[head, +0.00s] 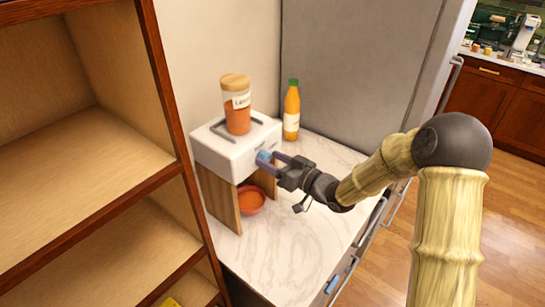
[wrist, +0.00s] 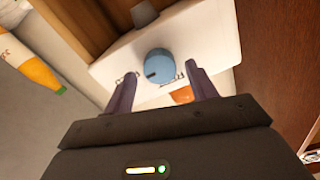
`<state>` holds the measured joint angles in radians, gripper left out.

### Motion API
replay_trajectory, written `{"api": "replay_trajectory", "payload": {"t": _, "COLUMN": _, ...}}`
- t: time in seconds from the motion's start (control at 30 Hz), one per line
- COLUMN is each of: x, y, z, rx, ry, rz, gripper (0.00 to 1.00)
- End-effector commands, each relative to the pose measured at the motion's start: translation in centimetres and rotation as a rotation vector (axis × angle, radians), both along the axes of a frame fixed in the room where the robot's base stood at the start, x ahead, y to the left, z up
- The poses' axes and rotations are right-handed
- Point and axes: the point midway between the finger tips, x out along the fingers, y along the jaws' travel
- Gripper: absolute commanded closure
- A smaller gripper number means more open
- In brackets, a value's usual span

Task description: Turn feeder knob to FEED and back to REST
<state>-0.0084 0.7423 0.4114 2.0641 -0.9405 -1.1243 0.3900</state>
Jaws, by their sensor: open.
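The feeder (head: 213,152) is a white box on wooden legs, with a jar of orange contents (head: 238,118) on top. Its round blue knob (wrist: 159,62) is on the front face; in the head view the knob (head: 262,157) is partly hidden by my gripper. A dark mark on the knob points to the lower left in the wrist view, towards the left of two printed labels. The labels are too blurred to read surely. My gripper (wrist: 162,80) is open, its fingers on either side of the knob; I cannot tell whether they touch it. It also shows in the head view (head: 270,160).
A red bowl (head: 257,206) with orange contents sits under the feeder. An orange bottle with a green cap (head: 291,112) stands behind it, by the grey panel. An open wooden shelf unit (head: 165,178) rises close at left. The marble counter (head: 290,245) in front is clear.

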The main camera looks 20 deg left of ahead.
Motion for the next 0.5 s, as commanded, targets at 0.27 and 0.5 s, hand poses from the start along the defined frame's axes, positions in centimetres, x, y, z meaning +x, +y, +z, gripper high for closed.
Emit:
{"api": "replay_trajectory", "payload": {"t": 0.27, "x": 0.15, "y": 0.37, "z": -0.05, "rx": 0.000, "ry": 0.001, "rz": -0.001, "gripper": 0.43}}
{"api": "replay_trajectory", "payload": {"t": 0.5, "x": 0.13, "y": 0.35, "z": -0.04, "rx": 0.000, "ry": 0.000, "rz": 0.000, "gripper": 0.80}}
